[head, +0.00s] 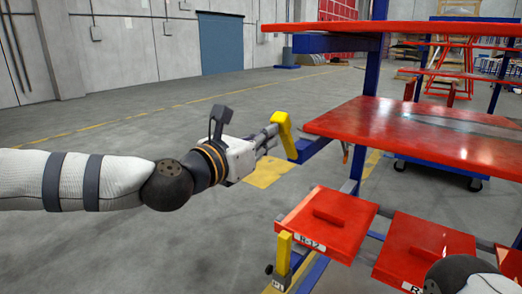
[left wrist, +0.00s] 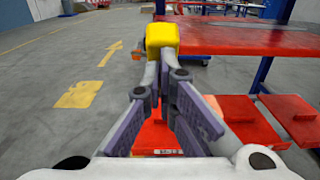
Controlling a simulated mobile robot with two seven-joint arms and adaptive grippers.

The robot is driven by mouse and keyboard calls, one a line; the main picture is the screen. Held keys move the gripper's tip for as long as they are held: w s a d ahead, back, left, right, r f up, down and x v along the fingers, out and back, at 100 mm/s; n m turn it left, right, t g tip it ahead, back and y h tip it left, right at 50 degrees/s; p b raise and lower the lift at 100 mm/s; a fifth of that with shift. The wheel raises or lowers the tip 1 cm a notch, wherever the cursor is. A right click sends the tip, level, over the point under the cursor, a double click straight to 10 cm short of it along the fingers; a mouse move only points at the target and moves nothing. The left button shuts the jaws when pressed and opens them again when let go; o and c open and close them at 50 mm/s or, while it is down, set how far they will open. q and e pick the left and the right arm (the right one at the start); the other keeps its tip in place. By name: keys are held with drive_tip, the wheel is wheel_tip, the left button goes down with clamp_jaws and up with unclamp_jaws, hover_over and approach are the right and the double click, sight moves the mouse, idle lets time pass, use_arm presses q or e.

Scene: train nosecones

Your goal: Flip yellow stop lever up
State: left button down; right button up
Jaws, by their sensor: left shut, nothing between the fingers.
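A yellow stop lever (head: 283,132) stands at the left end of a blue bar, beside the upper red shelf, with its top bent to the left. It also shows in the left wrist view (left wrist: 162,36), just beyond the fingers. My left gripper (head: 268,138) is shut and empty, with its fingertips close to the lever's left side. Whether they touch it I cannot tell. A second yellow lever (head: 284,250) stands upright lower down, near the lower red trays. Only a rounded part of my right arm shows at the bottom right; its gripper is out of view.
The upper red shelf (head: 420,130) lies to the right of the lever, with another red shelf above it. Red trays (head: 330,222) sit below, one labelled R-12. Blue posts carry the rack. The grey floor (head: 130,130) to the left is open.

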sight(279, 112)
use_arm(q)
drive_tip(key=shift+w+d+r+b, duration=0.15)
drive_tip(key=shift+w+d+r, duration=0.6)
drive_tip(key=shift+w+r, duration=0.3)
drive_tip(key=shift+w+d+r+b, duration=0.15)
drive_tip(key=shift+w+d+r, duration=0.65)
drive_tip(key=shift+w, duration=0.3)
drive_tip(key=shift+a+r, duration=0.1)
